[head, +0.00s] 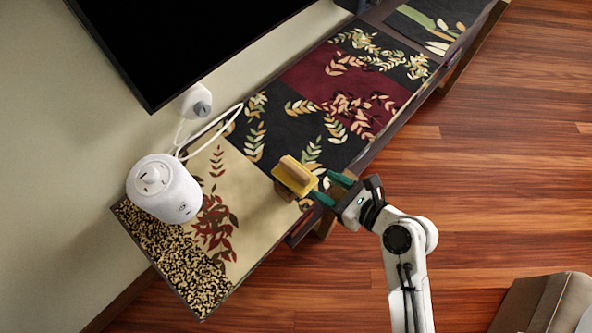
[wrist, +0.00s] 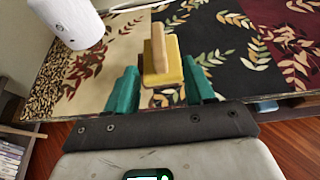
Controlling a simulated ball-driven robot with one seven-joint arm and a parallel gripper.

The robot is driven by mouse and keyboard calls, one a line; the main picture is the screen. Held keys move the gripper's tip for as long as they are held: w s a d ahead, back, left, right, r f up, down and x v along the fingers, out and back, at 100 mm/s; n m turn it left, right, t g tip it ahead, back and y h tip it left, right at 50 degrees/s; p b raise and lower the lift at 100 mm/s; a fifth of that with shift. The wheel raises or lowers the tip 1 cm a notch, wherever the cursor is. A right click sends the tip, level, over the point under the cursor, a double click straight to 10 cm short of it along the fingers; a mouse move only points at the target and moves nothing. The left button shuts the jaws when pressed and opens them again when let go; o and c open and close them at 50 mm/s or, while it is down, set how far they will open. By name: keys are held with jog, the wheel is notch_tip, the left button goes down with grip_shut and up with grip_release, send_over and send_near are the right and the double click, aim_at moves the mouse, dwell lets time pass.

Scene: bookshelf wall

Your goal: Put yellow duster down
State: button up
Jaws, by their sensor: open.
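The yellow duster (head: 292,178), a yellow block with a pale wooden handle, is at the front edge of the long patterned table (head: 262,226), over the border of the cream and black panels. In the wrist view the duster (wrist: 162,77) appears just ahead of and between my green fingertips (wrist: 160,68), with a gap on each side. My gripper (head: 323,186) is open, reaching in from the front right. The frames do not clearly show whether the duster's underside rests fully on the tabletop.
A white round device (head: 163,190) with a cable stands on the table's left part. A dark screen (head: 190,40) hangs above the back edge. The table's red and black panels to the right are clear. A brown box-like piece (head: 545,305) stands on the wooden floor at lower right.

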aim_at(300, 172)
jog(key=x, duration=1.1)
jog(key=shift+a+r, duration=0.1)
jog(key=shift+r, duration=0.15)
grip_shut()
